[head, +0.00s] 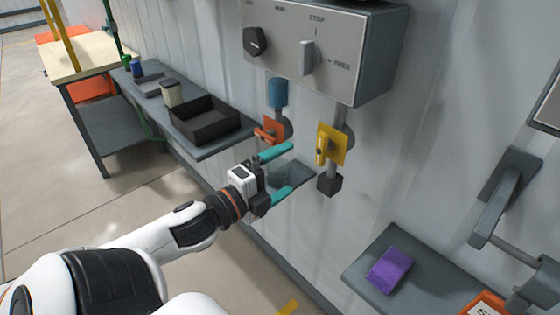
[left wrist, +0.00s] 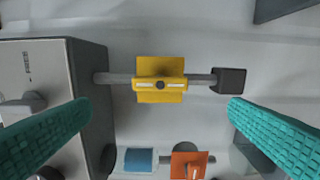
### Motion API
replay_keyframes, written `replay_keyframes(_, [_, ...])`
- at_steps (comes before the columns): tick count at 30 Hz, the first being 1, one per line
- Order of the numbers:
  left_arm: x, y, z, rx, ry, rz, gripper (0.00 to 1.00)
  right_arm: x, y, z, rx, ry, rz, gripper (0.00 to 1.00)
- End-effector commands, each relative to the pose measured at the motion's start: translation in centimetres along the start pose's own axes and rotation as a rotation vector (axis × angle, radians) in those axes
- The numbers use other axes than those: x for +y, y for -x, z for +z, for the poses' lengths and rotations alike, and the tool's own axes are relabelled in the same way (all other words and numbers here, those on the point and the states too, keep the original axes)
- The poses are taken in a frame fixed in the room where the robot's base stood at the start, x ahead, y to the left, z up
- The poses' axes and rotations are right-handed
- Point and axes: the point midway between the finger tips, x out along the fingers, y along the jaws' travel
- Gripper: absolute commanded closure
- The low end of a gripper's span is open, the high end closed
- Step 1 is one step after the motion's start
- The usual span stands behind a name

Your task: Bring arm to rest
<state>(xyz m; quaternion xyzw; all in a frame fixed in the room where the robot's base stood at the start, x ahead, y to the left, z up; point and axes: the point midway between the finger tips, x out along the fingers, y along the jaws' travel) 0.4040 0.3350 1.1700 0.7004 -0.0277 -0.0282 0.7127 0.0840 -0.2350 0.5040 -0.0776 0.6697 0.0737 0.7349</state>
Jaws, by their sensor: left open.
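My left arm comes in from the left in the head view. Its gripper (head: 284,172) has two teal fingers spread apart, with nothing between them. It is in front of the wall, below the grey control box and left of a yellow hanging part (head: 331,146). In the left wrist view the teal fingers (left wrist: 155,128) stand wide at both sides, and the yellow part (left wrist: 160,67) on its grey rod lies between and beyond them, apart from both. My right gripper is not in view.
A grey control box (head: 345,75) with a knob and lever juts from the wall above. A blue cylinder (head: 277,92) and an orange part (head: 268,130) hang beside the gripper. A black tray (head: 205,122) stands on the left shelf. A purple block (head: 389,269) lies on the right shelf.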

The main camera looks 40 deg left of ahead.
Motion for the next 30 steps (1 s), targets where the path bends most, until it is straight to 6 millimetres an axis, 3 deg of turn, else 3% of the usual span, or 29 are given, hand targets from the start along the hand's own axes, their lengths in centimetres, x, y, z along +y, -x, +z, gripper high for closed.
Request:
replay_keyframes(14, [-0.2,-0.1,-0.1,0.002,0.002,-0.002,0.01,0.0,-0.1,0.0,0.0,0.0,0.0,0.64])
replay_keyframes(17, [-1.5,-0.3,-1.1,0.027,0.027,-0.023,0.01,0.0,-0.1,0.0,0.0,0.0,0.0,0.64])
replay_keyframes(20, [-5.3,-0.8,-3.6,0.091,0.095,-0.08,0.01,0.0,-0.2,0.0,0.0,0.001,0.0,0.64])
replay_keyframes(23, [-11.5,-0.9,-6.9,0.186,0.206,-0.167,0.01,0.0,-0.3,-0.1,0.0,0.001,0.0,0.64])
replay_keyframes(27, [-21.7,0.3,-10.3,0.325,0.38,-0.3,0.01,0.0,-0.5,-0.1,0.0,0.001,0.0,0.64])
replay_keyframes(30, [-29.1,2.1,-11.2,0.419,0.504,-0.397,0.01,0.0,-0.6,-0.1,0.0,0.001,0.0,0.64])
